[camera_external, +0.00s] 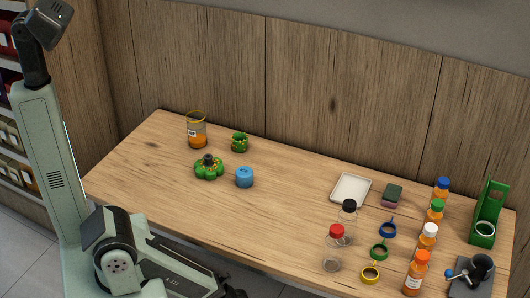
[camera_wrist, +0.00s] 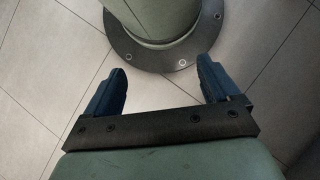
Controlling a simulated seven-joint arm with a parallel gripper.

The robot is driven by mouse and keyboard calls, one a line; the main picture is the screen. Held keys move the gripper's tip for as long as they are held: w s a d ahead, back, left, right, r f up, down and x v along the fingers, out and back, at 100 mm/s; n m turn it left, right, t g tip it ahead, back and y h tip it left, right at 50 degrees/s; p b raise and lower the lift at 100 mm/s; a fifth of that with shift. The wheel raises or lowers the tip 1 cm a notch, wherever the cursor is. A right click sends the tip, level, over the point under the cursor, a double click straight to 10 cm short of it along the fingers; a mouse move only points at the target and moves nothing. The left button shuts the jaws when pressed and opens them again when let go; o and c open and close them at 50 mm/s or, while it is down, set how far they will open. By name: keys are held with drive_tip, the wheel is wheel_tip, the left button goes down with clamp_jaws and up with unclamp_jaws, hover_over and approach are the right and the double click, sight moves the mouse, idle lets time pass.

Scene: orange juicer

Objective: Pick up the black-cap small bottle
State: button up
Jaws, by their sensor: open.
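The small clear bottle with a black cap (camera_external: 348,210) stands upright on the table, in front of a white tray. A similar clear bottle with a red cap (camera_external: 334,252) stands just in front of it and to its left, and overlaps its lower part in the picture. My gripper (camera_wrist: 160,72) is open and empty in the wrist view, its two blue fingers spread above the tiled floor near a round base plate. The black-cap bottle is not in the wrist view. The fingers cannot be made out in the external view.
Blue (camera_external: 388,229), green (camera_external: 379,251) and yellow (camera_external: 370,273) rings lie right of the bottles. Several orange bottles (camera_external: 416,272) stand farther right. The white tray (camera_external: 338,202) lies behind. The table's middle (camera_external: 265,215) is clear. A blue container (camera_external: 244,177) stands left.

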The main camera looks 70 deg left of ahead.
drive_tip(key=w+d+r+m+t+h, duration=0.1)
drive_tip(key=w+d+r+m+t, duration=0.2)
drive_tip(key=w+d, duration=0.55)
drive_tip(key=w+d+r+m+t+h, duration=0.15)
drive_tip(key=w+d+m, duration=0.3)
drive_tip(key=w, duration=0.65)
drive_tip(key=w+d+r+m+t, duration=0.3)
drive_tip(key=w+d, duration=0.4)
drive_tip(key=w, duration=0.3)
drive_tip(key=w+d+r+m+t+h, duration=0.1)
drive_tip(key=w+d+r+m, duration=0.35)
drive_tip(key=d+r, duration=0.45)
drive_tip(key=w+d+r+m+t+h, duration=0.1)
drive_tip(key=w+d+r+m, duration=0.5)
drive_tip(key=r, duration=0.6)
drive_tip(key=w+d+r+m+t+h, duration=0.1)
drive_tip(key=w+d+r+m, duration=0.15)
drive_tip(key=d+r, duration=0.7)
wheel_tip(320, 180, up, 18)
drive_tip(key=n+g+y, duration=0.4)
drive_tip(key=n+y, duration=0.2)
hover_over(348, 217)
drive_tip(key=a, duration=0.2)
drive_tip(key=shift+w+d+r+h, duration=0.15)
drive_tip(key=shift+w+h, duration=0.1)
drive_tip(key=shift+w, duration=0.2)
drive_tip(key=shift+s+f, duration=0.1)
drive_tip(key=shift+f, duration=0.2)
drive_tip(key=shift+w+f, duration=0.2)
drive_tip(key=shift+f, duration=6.35)
